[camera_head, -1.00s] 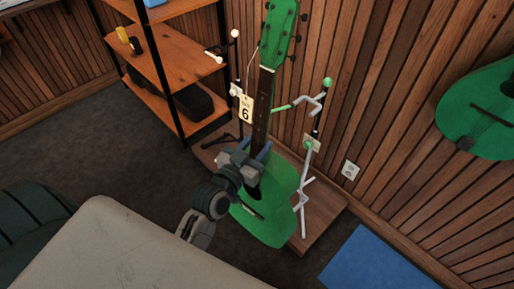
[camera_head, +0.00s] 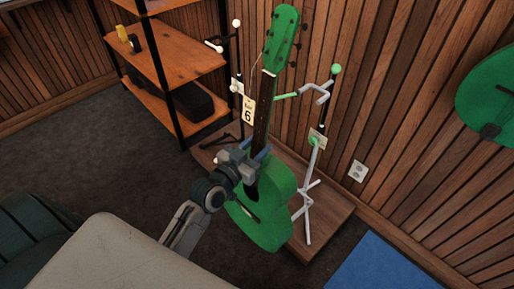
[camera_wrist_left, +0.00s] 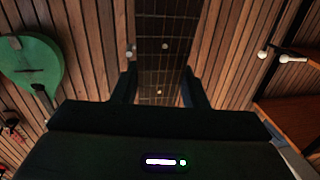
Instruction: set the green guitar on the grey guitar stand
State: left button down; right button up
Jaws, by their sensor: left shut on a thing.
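The green guitar (camera_head: 268,212) is held nearly upright, headstock up, in the head view. My left gripper (camera_head: 260,154) is shut on its neck, just above the body. In the left wrist view the dark fretted neck (camera_wrist_left: 162,50) runs between the two fingers (camera_wrist_left: 158,88). A light grey guitar stand (camera_head: 307,198) with green tips stands just right of the guitar on a wooden platform. The guitar appears in front and left of it; I cannot tell whether they touch. My right gripper is not in view.
A dark stand with white tips (camera_head: 238,55) is behind left, near a shelf (camera_head: 176,62). The wooden platform (camera_head: 332,218) meets the slatted wall.

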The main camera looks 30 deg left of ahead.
pick_arm(q)
jog(key=shift+w+d+b, duration=0.25)
jog(key=shift+w+d, duration=0.1)
jog(key=shift+w, duration=0.65)
jog(key=shift+w+d+b, duration=0.25)
jog(key=shift+w+d, duration=0.15)
jog(key=shift+w, duration=0.6)
jog(key=shift+w+d+b, duration=0.25)
jog(key=shift+w+d, duration=0.1)
jog(key=shift+w, duration=0.65)
jog(key=w+d+b, duration=0.1)
jog(key=w+d, duration=0.1)
jog(key=w, duration=0.5)
jog(key=shift+w+d+f+b, duration=0.15)
jog(key=shift+d+b, duration=0.2)
jog(key=shift+b, duration=0.05)
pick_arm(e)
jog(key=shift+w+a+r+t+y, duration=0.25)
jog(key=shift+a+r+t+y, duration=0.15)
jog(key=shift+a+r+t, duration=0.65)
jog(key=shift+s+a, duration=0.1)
pick_arm(q)
jog(key=shift+w, duration=0.2)
